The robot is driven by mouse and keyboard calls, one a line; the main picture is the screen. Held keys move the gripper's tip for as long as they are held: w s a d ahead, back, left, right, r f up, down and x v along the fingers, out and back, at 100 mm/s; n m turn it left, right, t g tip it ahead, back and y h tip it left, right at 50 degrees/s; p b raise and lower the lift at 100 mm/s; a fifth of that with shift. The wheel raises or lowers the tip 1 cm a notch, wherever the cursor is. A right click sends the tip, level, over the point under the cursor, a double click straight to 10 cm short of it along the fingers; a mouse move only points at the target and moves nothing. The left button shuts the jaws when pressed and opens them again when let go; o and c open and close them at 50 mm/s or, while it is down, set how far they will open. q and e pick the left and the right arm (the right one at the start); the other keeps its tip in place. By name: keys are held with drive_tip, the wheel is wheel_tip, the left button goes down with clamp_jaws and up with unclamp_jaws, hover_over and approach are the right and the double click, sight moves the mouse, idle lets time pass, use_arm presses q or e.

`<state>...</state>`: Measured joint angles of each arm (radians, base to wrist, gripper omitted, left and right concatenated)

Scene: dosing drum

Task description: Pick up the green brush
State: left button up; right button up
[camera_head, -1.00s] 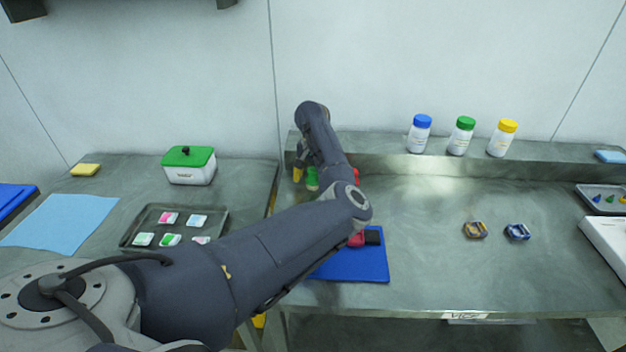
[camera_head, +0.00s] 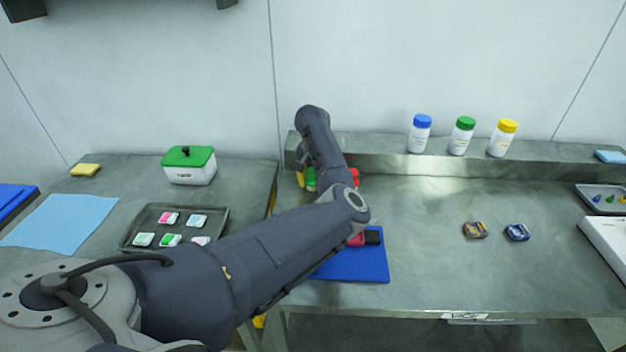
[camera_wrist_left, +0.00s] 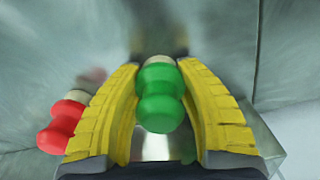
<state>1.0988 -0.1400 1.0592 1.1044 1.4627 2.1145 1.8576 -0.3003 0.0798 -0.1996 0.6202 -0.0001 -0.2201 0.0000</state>
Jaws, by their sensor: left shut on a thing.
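The green brush (camera_wrist_left: 160,95) has a rounded green handle and stands between the yellow fingers of my left gripper (camera_wrist_left: 158,72) in the left wrist view. The fingers are shut on it, one on each side. In the head view, the green brush (camera_head: 311,181) shows only partly behind my arm, beside a yellow finger of the left gripper (camera_head: 304,179). Its lower end is hidden. My right gripper is not in view.
A red-handled item (camera_wrist_left: 63,122) stands just left of the gripper in the wrist view. A blue mat (camera_head: 360,266) lies nearer on the bench. Bottles (camera_head: 460,137) stand on the raised back ledge. The bench's middle right is mostly clear.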

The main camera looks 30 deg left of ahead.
use_arm(q)
drive_tip(key=shift+c, duration=0.9)
drive_tip(key=shift+r, duration=0.1)
wheel_tip(320, 180, up, 20)
drive_tip(key=shift+f, duration=0.1)
clamp_jaws()
drive_tip(key=o, duration=0.6)
unclamp_jaws()
drive_tip(key=c, duration=0.4)
drive_tip(key=shift+c, duration=0.2)
